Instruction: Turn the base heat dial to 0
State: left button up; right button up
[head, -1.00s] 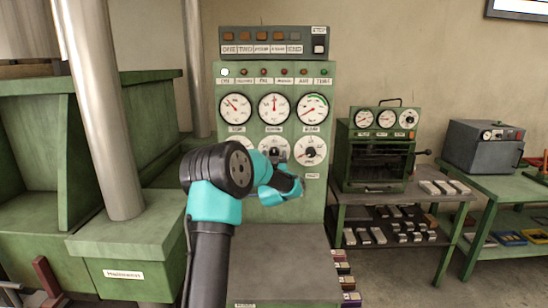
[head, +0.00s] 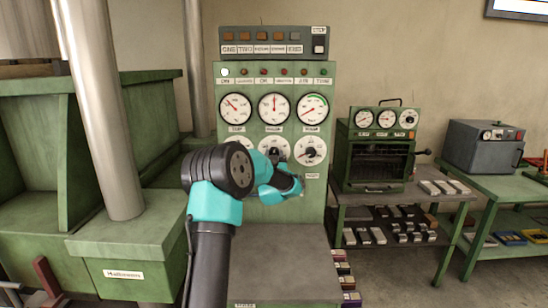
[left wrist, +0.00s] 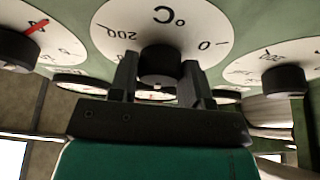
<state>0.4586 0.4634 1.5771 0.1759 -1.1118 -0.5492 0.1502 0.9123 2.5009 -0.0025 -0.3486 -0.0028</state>
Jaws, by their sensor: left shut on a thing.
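The green control panel (head: 231,175) carries round white dials in its lower row. My left gripper (left wrist: 160,78) is shut on the black knob (left wrist: 158,62) of the middle lower dial (left wrist: 190,20). In the left wrist view this dial is upside down and shows 200 at left, 0 at right and °C between. The knob's pointer direction is not clear to me. In the head view my left wrist covers the lower part of the middle dial (head: 267,140). The dial name labels are too small to read. My right gripper is not in view.
The lower right dial (head: 316,145) and a left dial with a black knob (left wrist: 275,82) flank the held knob closely. Three gauges, including the middle gauge (head: 281,100), sit above. A green oven (head: 345,180) stands on a bench to the right.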

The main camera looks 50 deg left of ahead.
pick_arm(q)
jog(key=shift+n, duration=0.5)
jog(key=shift+w+d+r+n+g+h, duration=0.2)
jog(key=shift+n+g, duration=1.35)
jog(key=shift+n, duration=2.95)
jog(key=shift+s+a+r+n+g+h, duration=0.2)
jog(key=shift+n+g, duration=1.4)
jog(key=shift+n, duration=2.9)
jog(key=shift+w+d+r+n+g+h, duration=0.1)
jog(key=shift+w+d+n+g+h, duration=0.2)
jog(key=shift+n+g, duration=2.75)
jog(key=n+t, duration=0.3)
jog(key=o, duration=0.9)
jog(key=shift+o, duration=0.2)
